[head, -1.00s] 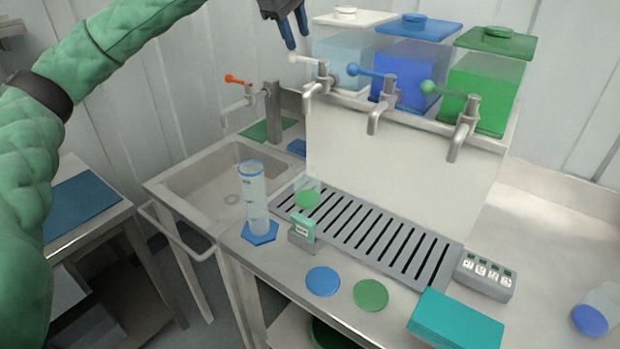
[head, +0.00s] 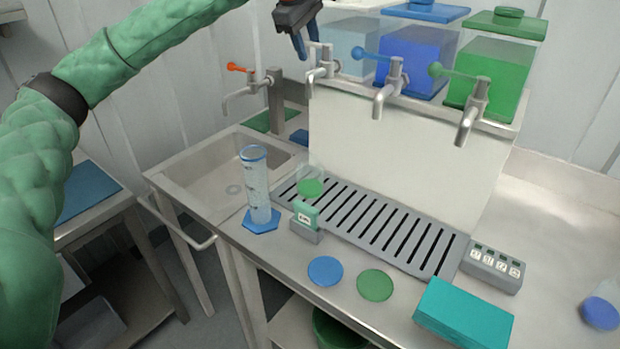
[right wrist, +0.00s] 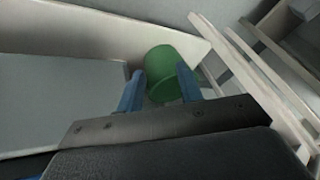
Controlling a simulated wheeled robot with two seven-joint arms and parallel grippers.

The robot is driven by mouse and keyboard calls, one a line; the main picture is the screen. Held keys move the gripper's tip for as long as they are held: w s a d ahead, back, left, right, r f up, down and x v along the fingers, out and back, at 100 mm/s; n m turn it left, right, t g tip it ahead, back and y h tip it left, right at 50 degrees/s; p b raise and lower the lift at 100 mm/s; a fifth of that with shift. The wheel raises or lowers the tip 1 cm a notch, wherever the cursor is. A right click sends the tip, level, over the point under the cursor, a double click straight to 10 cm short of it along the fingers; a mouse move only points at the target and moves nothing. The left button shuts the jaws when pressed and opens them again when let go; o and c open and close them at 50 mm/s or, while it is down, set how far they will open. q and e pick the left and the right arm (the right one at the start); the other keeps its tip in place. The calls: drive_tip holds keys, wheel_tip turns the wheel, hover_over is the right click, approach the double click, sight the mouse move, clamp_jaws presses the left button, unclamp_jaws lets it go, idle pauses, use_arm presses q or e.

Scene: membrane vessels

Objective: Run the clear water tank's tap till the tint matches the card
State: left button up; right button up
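The clear tank (head: 352,50) stands leftmost in the row. Its tap (head: 318,72) has a pale handle, now mostly hidden by my left gripper (head: 307,47). Its fingers are slightly apart at the handle; contact cannot be made out. No stream shows from the spout. A clear vessel with a green lower part (head: 311,186) stands on the drip tray (head: 444,262), roughly below that tap. A green tint card (head: 305,214) sits in a grey holder in front of it. My right gripper (right wrist: 158,88) is open and empty in the right wrist view.
Blue (head: 410,58) and green (head: 488,72) tanks stand to the right. A tall cylinder (head: 259,190) stands on a blue base by the sink (head: 205,170). Blue and green discs, a teal block (head: 463,316) and a grey button box (head: 491,268) lie nearer. A green bin (right wrist: 168,70) is below.

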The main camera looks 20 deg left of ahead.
use_arm(q)
drive_tip(key=shift+c, duration=0.5)
clamp_jaws()
drive_tip(key=shift+s+f+n+b, duration=0.1)
drive_tip(key=shift+s+n+b, duration=0.05)
drive_tip(key=shift+n+b, duration=0.25)
drive_tip(key=shift+s+d+n+y+b, duration=0.1)
drive_tip(key=shift+s+n+y+b, duration=0.45)
drive_tip(key=shift+n, duration=0.75)
drive_tip(key=shift+s+a+n+y+b, duration=0.1)
drive_tip(key=shift+s+n+y+b, duration=0.45)
drive_tip(key=shift+n, duration=0.75)
drive_tip(key=shift+s+d+n+y+b, duration=0.1)
drive_tip(key=shift+s+n+y+b, duration=0.2)
drive_tip(key=shift+s+n+y, duration=0.7)
drive_tip(key=shift+w+n+h, duration=0.3)
drive_tip(key=shift+h, duration=0.1)
idle(2.7)
